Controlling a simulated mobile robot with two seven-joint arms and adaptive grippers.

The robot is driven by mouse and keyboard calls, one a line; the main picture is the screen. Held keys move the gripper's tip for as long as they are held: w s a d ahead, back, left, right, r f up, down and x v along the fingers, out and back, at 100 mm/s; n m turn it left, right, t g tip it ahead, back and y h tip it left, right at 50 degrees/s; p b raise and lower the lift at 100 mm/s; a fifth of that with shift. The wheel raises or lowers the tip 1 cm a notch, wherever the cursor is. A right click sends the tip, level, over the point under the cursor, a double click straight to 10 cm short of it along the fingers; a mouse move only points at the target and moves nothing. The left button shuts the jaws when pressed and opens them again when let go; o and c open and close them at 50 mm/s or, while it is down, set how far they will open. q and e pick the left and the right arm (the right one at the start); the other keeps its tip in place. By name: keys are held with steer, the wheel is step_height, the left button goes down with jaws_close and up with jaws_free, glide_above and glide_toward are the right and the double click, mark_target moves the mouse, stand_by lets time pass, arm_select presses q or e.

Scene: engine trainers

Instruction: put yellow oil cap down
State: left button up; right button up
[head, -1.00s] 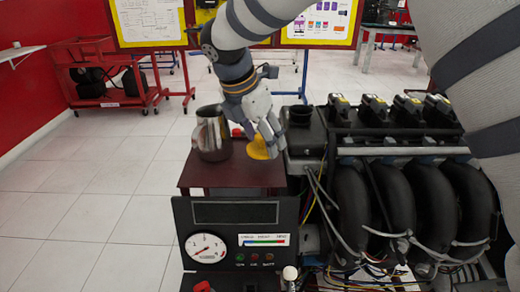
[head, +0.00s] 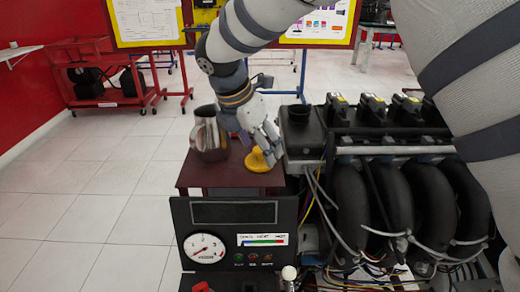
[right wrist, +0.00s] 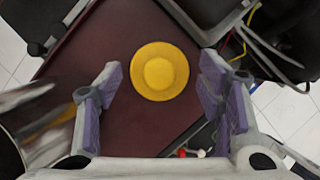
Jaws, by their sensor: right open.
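The yellow oil cap (head: 260,160) lies flat on the dark red stand top (head: 215,178), near its right side by the engine. In the right wrist view the round cap (right wrist: 160,71) shows from above, with the stand top (right wrist: 110,40) around it. My right gripper (head: 262,148) is just above the cap. Its purple-padded fingers (right wrist: 162,95) are spread wide, one on each side of the cap, with gaps between. My left gripper is not in view.
A metal pitcher (head: 209,138) stands on the stand's left side, close to my right gripper. The engine (head: 370,130) with black intake pipes borders the stand on the right. A gauge panel (head: 235,235) stands in front.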

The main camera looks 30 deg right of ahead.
steer(key=v, duration=1)
steer(key=shift+s+r, duration=0.15)
steer(key=shift+r, duration=0.1)
steer(key=shift+f, duration=0.1)
